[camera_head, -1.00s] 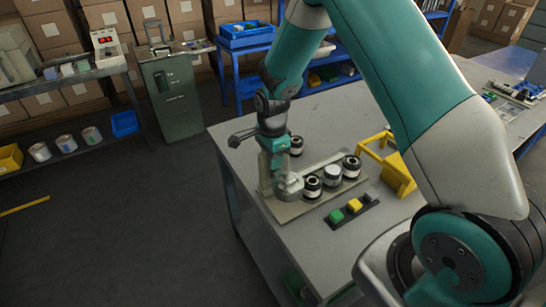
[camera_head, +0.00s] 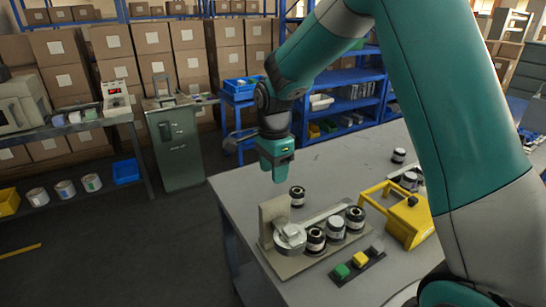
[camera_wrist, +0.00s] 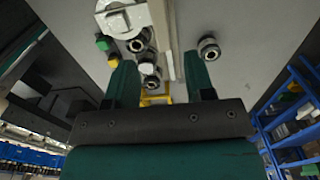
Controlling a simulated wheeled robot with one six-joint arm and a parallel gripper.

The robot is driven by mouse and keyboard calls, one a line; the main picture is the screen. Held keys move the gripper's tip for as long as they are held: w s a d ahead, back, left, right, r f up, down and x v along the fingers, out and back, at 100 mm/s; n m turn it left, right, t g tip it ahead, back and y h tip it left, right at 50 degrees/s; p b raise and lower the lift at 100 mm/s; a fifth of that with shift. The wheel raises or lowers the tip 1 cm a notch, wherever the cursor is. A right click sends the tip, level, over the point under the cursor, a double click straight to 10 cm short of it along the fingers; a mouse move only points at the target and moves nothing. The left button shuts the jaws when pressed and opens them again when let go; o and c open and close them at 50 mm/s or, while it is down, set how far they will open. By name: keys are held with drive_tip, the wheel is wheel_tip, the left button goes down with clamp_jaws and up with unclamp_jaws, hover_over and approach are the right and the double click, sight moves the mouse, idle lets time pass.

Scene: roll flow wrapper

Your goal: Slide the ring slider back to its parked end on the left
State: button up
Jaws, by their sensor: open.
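The wrapper fixture stands on the grey bench, with a flat base plate (camera_head: 285,266), an upright plate at its left end and a pale rail (camera_head: 328,213) running right. A grey round piece, seemingly the ring slider (camera_head: 290,237), sits at the left end of the rail, close to the upright plate. Its exact contact with the plate cannot be told. It also shows at the top of the wrist view (camera_wrist: 124,17). My gripper (camera_head: 278,177) hangs above and behind the fixture, clear of the slider. In the wrist view its two fingers (camera_wrist: 161,75) are apart, with nothing held.
Several black-and-white rolls (camera_head: 335,228) stand along the rail, and a loose roll (camera_head: 297,196) stands behind it. A yellow frame (camera_head: 405,217) stands to the right. The bench's left rear is clear.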

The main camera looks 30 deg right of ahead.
drive_tip(key=shift+r, duration=2.3)
